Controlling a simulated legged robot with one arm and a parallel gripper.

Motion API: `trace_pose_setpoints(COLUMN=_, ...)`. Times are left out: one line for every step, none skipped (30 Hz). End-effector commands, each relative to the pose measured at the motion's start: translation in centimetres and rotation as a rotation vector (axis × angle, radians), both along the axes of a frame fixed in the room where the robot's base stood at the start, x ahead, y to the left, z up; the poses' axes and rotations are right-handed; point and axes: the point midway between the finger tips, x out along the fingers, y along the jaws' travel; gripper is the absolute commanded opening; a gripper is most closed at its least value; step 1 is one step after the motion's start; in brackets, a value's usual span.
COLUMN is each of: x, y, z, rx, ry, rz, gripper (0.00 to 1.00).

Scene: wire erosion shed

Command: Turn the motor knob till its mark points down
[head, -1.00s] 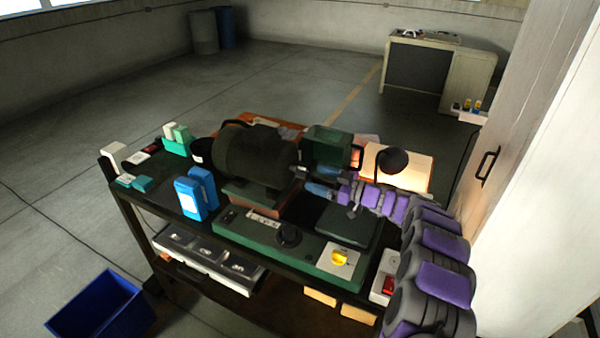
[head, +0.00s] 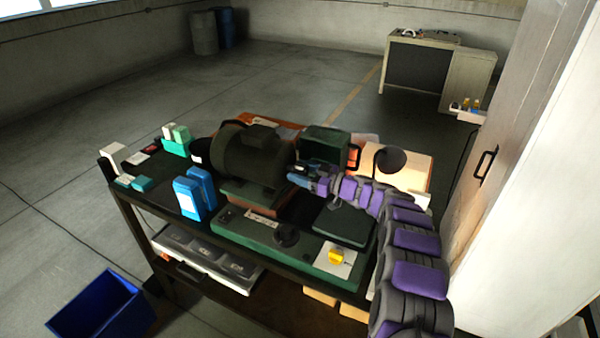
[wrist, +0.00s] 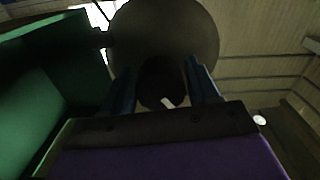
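The motor (head: 255,155) is a large dark cylinder on a brown base on the bench. In the wrist view its round end (wrist: 190,35) fills the upper middle. A black knob (wrist: 158,80) stands out in front of that end, with a short white mark toward its lower right in this view. My gripper (head: 298,175) reaches the motor's right end from the right. In the wrist view my gripper (wrist: 162,65) has its two blue fingers apart, one on each side of the knob. I cannot tell whether they touch it. The knob is hidden in the head view.
A green box (head: 325,142) stands close behind my gripper. Blue bottles (head: 188,198) stand left.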

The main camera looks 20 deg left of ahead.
Motion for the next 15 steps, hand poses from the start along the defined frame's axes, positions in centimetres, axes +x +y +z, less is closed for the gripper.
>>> trace_pose_setpoints(x=0.02, y=-0.02, z=0.01, rx=0.0, ry=0.0, rz=0.0, gripper=0.55)
trace_pose_setpoints(x=0.01, y=0.01, z=-0.01, rx=0.0, ry=0.0, rz=0.0, gripper=0.52)
trace_pose_setpoints(x=0.02, y=0.08, z=-0.06, rx=-0.001, ry=0.0, rz=0.0, gripper=0.48)
trace_pose_setpoints(x=0.03, y=0.15, z=-0.1, rx=-0.002, ry=0.0, rz=-0.001, gripper=0.45)
trace_pose_setpoints(x=0.05, y=0.23, z=-0.14, rx=-0.003, ry=0.0, rz=-0.001, gripper=0.42)
trace_pose_setpoints(x=0.06, y=0.33, z=-0.2, rx=-0.004, ry=0.001, rz=-0.001, gripper=0.39)
trace_pose_setpoints(x=0.08, y=0.4, z=-0.25, rx=-0.005, ry=0.001, rz=-0.003, gripper=0.36)
trace_pose_setpoints(x=0.1, y=0.47, z=-0.29, rx=-0.006, ry=0.002, rz=-0.003, gripper=0.33)
trace_pose_setpoints(x=0.12, y=0.53, z=-0.31, rx=-0.006, ry=0.002, rz=-0.003, gripper=0.29)
trace_pose_setpoints(x=0.13, y=0.54, z=-0.34, rx=-0.007, ry=0.002, rz=-0.003, gripper=0.26)
trace_pose_setpoints(x=0.15, y=0.55, z=-0.35, rx=-0.007, ry=0.002, rz=-0.003, gripper=0.23)
trace_pose_setpoints(x=0.17, y=0.57, z=-0.36, rx=-0.007, ry=0.002, rz=-0.003, gripper=0.2)
trace_pose_setpoints(x=0.18, y=0.56, z=-0.38, rx=-0.007, ry=0.003, rz=-0.003, gripper=0.2)
trace_pose_setpoints(x=0.19, y=0.57, z=-0.38, rx=-0.007, ry=0.003, rz=-0.003, gripper=0.2)
trace_pose_setpoints(x=0.19, y=0.59, z=-0.4, rx=-0.006, ry=0.004, rz=-0.003, gripper=0.2)
